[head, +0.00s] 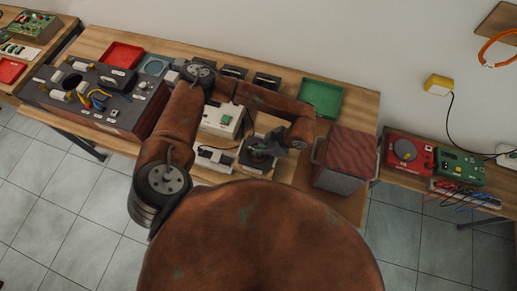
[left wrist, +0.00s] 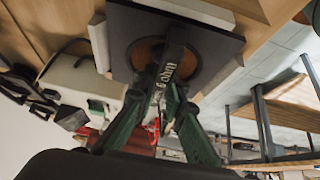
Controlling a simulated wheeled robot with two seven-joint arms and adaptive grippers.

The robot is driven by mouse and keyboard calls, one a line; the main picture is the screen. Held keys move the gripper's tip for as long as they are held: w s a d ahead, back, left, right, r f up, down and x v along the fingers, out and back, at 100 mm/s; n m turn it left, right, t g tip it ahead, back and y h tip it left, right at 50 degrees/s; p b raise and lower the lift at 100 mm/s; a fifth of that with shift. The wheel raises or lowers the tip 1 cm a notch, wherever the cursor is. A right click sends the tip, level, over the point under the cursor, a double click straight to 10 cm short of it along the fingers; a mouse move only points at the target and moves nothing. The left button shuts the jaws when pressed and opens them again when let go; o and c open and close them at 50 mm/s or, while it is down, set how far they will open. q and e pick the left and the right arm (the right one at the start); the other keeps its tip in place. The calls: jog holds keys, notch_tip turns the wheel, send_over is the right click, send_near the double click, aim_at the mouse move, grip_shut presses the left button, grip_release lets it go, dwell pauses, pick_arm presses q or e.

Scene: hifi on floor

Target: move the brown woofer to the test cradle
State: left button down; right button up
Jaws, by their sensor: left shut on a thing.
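My left gripper (left wrist: 171,100) has green fingers and is shut on this bar. A dark square plate with pale blocks at its edges, apparently the test cradle (left wrist: 226,46), lies directly behind the woofer. Whether the woofer rests on it or hangs just above is unclear. In the head view my left gripper (head: 262,148) is over the dark square, and the woofer is mostly hidden there. My right gripper is not in view.
A red-topped box with handles (head: 345,155) stands close right of the left gripper. A white unit (head: 222,120) stands behind it to the left. A green tray (head: 321,97) lies at the back. A grey console with cables (head: 125,112) fills the bench's left part.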

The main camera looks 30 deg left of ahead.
pick_arm(q)
jog(key=shift+r, duration=0.1)
jog(key=c, duration=1.9)
grip_release()
jog(key=v, duration=1.2)
notch_tip(320, 180, up, 8)
jog(key=p, duration=0.4)
jog(key=shift+p, duration=0.3)
jog(key=shift+s, duration=0.15)
